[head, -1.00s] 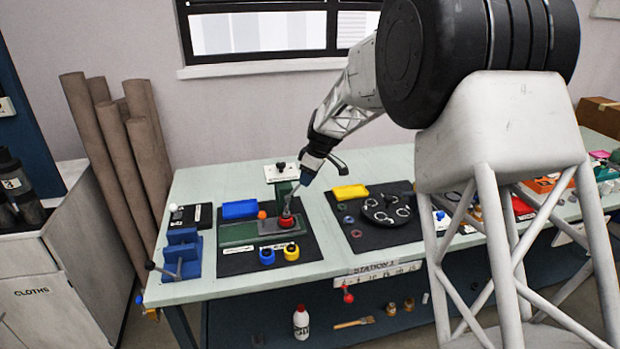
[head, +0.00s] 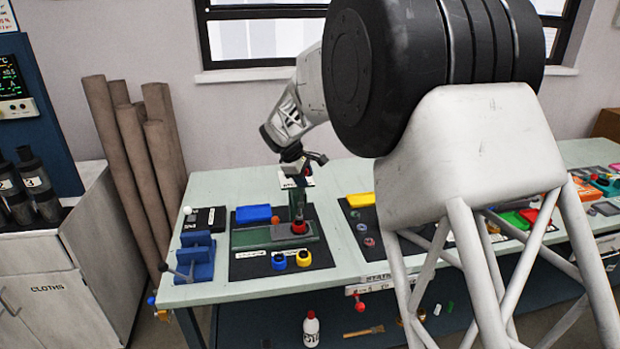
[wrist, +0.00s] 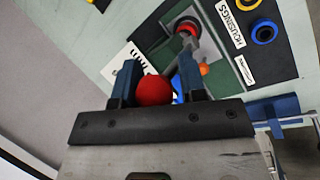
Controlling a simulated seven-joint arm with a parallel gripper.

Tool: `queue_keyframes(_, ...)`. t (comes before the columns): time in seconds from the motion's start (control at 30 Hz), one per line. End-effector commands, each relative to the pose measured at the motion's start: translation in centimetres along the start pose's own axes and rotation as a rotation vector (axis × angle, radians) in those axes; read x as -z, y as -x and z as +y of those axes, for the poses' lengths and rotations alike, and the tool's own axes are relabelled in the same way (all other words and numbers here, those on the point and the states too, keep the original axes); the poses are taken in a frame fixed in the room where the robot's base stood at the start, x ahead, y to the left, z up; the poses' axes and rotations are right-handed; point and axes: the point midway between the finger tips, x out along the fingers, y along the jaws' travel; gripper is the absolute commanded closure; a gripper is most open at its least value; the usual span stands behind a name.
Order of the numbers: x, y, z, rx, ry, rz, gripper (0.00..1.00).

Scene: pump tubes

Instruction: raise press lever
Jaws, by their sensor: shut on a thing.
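The press (head: 297,206) stands upright on its dark mat, a green post with a ram above a red-ringed part (head: 299,226) on a grey-green base. The red ball knob (wrist: 154,90) of the press lever sits between my two fingers in the wrist view. My gripper (wrist: 157,80) is shut on it, with a blue finger on each side. In the head view my gripper (head: 296,174) is at the top of the press. The knob and most of the lever are hidden there.
A blue block (head: 254,213), an orange ball (head: 276,219), a blue ring (head: 279,261) and a yellow ring (head: 304,258) lie around the press. A blue vise (head: 197,255) stands at the table's left edge. Brown tubes (head: 150,150) lean on the wall behind.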

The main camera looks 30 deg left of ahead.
Motion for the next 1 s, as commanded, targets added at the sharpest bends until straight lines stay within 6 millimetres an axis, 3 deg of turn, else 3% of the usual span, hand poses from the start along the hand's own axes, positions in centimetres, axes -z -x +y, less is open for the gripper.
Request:
queue_keyframes(0.33, 1.13, 0.91, -0.36, -0.083, 0.021, -0.112, 1.00)
queue_keyframes(0.87, 1.23, 0.98, -0.43, -0.096, 0.023, -0.133, 1.00)
queue_keyframes(0.9, 1.23, 0.98, -0.44, -0.096, 0.023, -0.133, 0.57)
queue_keyframes(1.0, 1.25, 0.92, -0.52, -0.095, 0.023, -0.133, 0.44)
